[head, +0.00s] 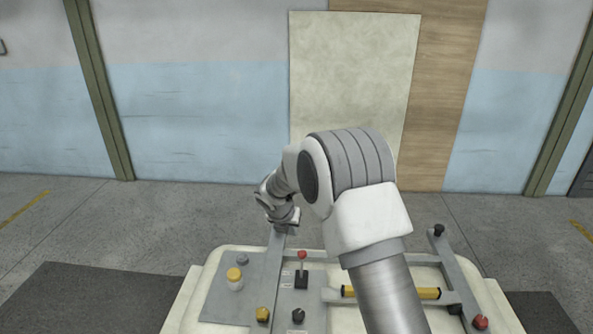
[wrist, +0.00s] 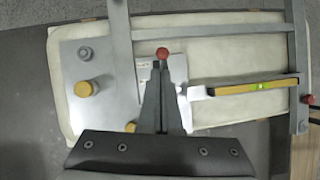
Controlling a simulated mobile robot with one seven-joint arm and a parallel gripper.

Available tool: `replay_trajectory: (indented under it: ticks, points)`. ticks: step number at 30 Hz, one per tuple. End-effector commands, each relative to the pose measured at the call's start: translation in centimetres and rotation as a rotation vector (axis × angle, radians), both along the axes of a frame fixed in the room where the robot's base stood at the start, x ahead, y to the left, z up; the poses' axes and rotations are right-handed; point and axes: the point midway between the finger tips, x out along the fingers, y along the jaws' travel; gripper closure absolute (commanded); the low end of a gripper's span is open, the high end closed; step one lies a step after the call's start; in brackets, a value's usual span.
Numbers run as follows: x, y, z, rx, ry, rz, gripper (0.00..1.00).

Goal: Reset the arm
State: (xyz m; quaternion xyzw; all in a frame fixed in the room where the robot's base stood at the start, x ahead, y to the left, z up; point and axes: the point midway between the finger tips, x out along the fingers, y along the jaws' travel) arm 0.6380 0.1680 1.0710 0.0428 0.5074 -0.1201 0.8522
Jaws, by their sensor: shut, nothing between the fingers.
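My gripper (wrist: 160,68) shows in the wrist view with its two dark fingers together and nothing between them. It points at a control panel, and the red knob (wrist: 162,53) of a lever appears just beyond the fingertips. I cannot tell whether they touch. In the head view my arm (head: 345,180) is bent, with its wrist (head: 280,208) reaching down over the far side of the panel. The fingers cannot be made out there. The red-knobbed lever (head: 302,254) stands upright on a dark base near the wrist.
The panel sits on a cream shell (head: 207,285). It carries yellow knobs (head: 234,278), a yellow bar (head: 400,293) and a grey frame (head: 460,280) with a black knob (head: 438,230). A wall with a pale board (head: 350,80) stands behind. The grey floor (head: 130,220) between is clear.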

Motion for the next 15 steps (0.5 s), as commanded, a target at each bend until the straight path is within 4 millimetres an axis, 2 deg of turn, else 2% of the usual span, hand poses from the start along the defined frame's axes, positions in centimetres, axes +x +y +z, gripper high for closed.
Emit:
replay_trajectory:
  ticks: [4,7,11,15]
  points:
    - [-0.7,-1.5,3.0,0.058,-0.026,-0.122,1.00]
    - [-2.1,-3.4,6.3,0.139,-0.057,-0.286,1.00]
    - [-4.8,-6.2,10.7,0.262,-0.100,-0.535,1.00]
    - [-8.3,-8.9,14.7,0.399,-0.143,-0.799,1.00]
